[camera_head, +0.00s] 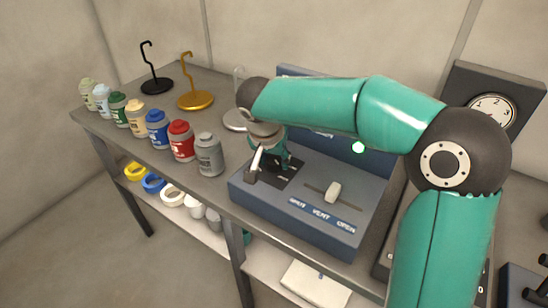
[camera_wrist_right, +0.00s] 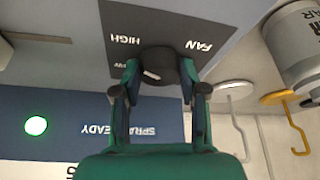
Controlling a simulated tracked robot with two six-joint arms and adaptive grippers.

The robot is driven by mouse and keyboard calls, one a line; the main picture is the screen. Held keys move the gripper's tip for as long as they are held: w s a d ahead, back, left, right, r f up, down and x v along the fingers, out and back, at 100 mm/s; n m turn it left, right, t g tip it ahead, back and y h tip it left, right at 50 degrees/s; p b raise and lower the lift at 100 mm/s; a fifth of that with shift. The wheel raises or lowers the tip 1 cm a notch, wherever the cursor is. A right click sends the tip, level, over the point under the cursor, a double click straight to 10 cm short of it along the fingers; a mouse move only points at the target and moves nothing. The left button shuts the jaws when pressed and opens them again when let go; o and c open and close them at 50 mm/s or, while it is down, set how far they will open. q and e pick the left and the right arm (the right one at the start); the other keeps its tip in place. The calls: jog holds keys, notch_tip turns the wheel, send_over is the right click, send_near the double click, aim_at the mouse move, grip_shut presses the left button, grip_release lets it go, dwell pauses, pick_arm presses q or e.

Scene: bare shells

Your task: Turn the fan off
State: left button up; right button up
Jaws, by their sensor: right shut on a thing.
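The fan knob (camera_wrist_right: 160,62) is a dark round knob with a white pointer mark, on a dark plate lettered FAN and HIGH, upside down in the right wrist view. The plate sits at the left of a blue-grey control box (camera_head: 290,215). My right gripper (camera_wrist_right: 158,76) is shut on the knob, one finger on each side. In the head view, the right gripper (camera_head: 276,160) and arm hide most of the knob. The pointer's exact setting is hard to read. My left gripper is in neither view.
A vent slider (camera_head: 333,191) stands right of the knob. A green lamp (camera_head: 358,147) glows on the back panel. Several bottles (camera_head: 157,130) line the bench's left edge. Black (camera_head: 156,84) and gold (camera_head: 194,98) hook stands are behind. A dial box (camera_head: 495,90) stands right.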

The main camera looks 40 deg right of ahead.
jog(key=shift+n, duration=0.5)
jog(key=shift+n+t+y+b, duration=0.3)
jog(key=shift+n+t+b, duration=0.1)
jog(key=shift+n+b, duration=0.1)
jog(key=shift+d+n, duration=0.1)
jog(key=shift+n, duration=0.7)
jog(key=n+t+y, duration=0.1)
jog(key=n, duration=0.2)
jog(key=shift+d+r+n+y, duration=0.1)
jog(key=shift+r+n+y, duration=0.05)
jog(key=shift+n+y, duration=0.2)
jog(key=n+y, duration=0.1)
jog(key=n, duration=0.2)
jog(key=shift+n+p, duration=0.25)
jog(key=shift+p, duration=0.15)
jog(key=n+y+p, duration=0.1)
jog(key=n, duration=0.2)
jog(key=shift+d+n+y, duration=0.15)
jog(key=shift+n+y, duration=0.15)
jog(key=shift+y, duration=0.05)
jog(key=n, duration=0.2)
jog(key=n+g+y, duration=0.1)
jog(key=n, duration=0.1)
jog(key=shift+w+n+y+p, duration=0.1)
jog(key=shift+n+y+p, duration=0.2)
jog(key=shift+p, duration=0.05)
jog(key=shift+n+g+y+p, duration=0.35)
jog(key=shift+n+g+y, duration=0.15)
jog(key=shift+n, duration=1.3)
